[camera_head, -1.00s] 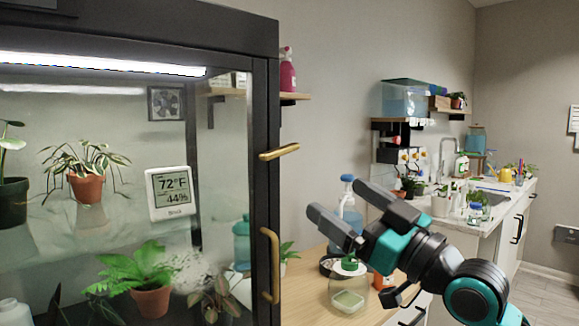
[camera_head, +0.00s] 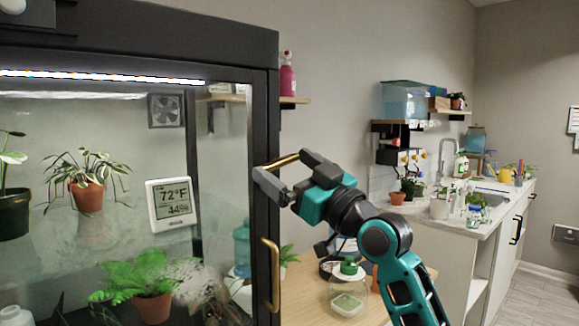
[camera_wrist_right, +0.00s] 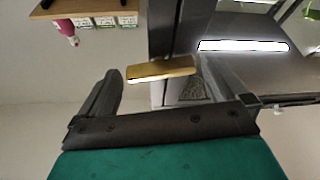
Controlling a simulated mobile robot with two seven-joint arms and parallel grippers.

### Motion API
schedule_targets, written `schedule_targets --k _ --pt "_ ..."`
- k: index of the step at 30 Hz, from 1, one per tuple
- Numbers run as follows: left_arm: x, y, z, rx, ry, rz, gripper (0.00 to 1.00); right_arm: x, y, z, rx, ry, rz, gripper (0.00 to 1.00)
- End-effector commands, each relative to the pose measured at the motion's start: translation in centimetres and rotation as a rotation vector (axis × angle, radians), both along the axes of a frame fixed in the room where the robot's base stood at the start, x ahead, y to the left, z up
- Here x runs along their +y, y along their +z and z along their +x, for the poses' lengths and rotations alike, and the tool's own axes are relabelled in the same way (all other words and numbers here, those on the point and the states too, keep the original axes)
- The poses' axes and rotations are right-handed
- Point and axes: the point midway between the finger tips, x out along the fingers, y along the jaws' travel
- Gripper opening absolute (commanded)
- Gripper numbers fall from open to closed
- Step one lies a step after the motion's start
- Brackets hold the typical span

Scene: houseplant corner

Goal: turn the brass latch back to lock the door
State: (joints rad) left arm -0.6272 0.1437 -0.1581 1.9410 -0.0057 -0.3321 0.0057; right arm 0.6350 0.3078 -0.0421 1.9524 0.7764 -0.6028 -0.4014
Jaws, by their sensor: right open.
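The brass latch (camera_head: 284,160) is a short bar on the dark door frame of the glass cabinet (camera_head: 264,118). It lies roughly level, its right end slightly higher. My right gripper (camera_head: 281,167) is open at the latch, with one finger at each side of it. In the right wrist view the latch (camera_wrist_right: 162,70) shows between the spread fingers of my gripper (camera_wrist_right: 160,72); I cannot tell whether either finger touches it. A vertical brass handle (camera_head: 271,272) is on the door below. My left gripper is not in view.
Potted plants and a white thermometer display (camera_head: 171,203) are behind the glass. A wooden table (camera_head: 307,292) with a green-lidded jar (camera_head: 348,292) stands right of the cabinet, below my right arm. A pink bottle (camera_head: 287,77) stands on a small wall shelf.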

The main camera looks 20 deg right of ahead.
Motion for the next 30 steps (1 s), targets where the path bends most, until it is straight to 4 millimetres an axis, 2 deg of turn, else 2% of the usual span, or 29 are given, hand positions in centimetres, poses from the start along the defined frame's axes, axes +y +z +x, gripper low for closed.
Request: schedule_targets --k 8,22,26,30 --pt "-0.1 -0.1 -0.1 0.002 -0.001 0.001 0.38 0.1 0.0 0.1 0.000 0.000 0.000 1.00" --pt "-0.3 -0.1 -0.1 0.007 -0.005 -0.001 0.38 0.1 0.0 0.1 0.000 0.000 0.000 0.56" --pt "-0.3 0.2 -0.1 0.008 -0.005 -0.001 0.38 0.1 0.1 0.1 0.005 0.001 0.011 0.55" --pt "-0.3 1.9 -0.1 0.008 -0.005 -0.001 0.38 0.2 0.5 0.1 0.034 0.000 0.085 0.55"
